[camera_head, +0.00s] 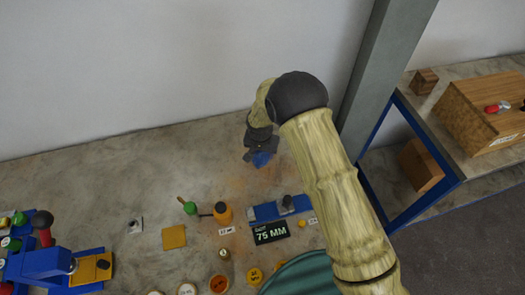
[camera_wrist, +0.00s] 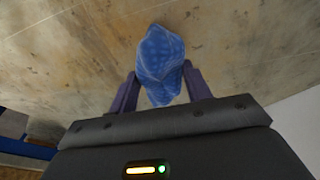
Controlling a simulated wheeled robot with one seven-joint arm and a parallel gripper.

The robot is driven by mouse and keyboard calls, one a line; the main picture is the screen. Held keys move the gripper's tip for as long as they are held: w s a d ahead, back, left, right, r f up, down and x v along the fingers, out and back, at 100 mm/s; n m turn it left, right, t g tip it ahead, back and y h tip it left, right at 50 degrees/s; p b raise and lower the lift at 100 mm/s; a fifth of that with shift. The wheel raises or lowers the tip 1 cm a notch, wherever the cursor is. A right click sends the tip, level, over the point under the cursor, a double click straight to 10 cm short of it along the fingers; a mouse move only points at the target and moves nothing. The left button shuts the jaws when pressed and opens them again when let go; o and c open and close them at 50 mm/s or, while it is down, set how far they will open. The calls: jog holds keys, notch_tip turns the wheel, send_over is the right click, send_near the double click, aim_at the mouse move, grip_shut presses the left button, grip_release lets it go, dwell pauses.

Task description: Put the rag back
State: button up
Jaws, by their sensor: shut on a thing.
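The rag is a crumpled blue cloth, seen in the wrist view (camera_wrist: 160,62) between my two fingers. It also shows small and partly hidden below my gripper in the head view (camera_head: 261,159). My gripper (camera_wrist: 157,88) is shut on the rag. In the head view my gripper (camera_head: 260,150) is over the back part of the concrete bench top, near the wall. I cannot tell how high the rag is above the surface. A flat yellow-orange square (camera_head: 174,237) lies on the bench at the left.
A blue fixture (camera_head: 278,210) and a "75 MM" sign (camera_head: 271,233) are in front of my gripper. An orange container (camera_head: 222,213) and a green-tipped item (camera_head: 188,206) stand left of them. Several small round pots line the front. A grey post (camera_head: 385,60) rises at the right.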

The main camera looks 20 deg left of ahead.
aim_at(262, 158)
jog(key=shift+f, duration=0.15)
jog(key=o, duration=1)
jog(key=shift+c, duration=0.2)
notch_tip(262, 158, up, 12)
jog(key=s+b, duration=0.1)
jog(key=b, duration=0.1)
jog(key=shift+s+d+b, duration=0.2)
jog(key=shift+s+b, duration=0.1)
jog(key=shift+s, duration=0.1)
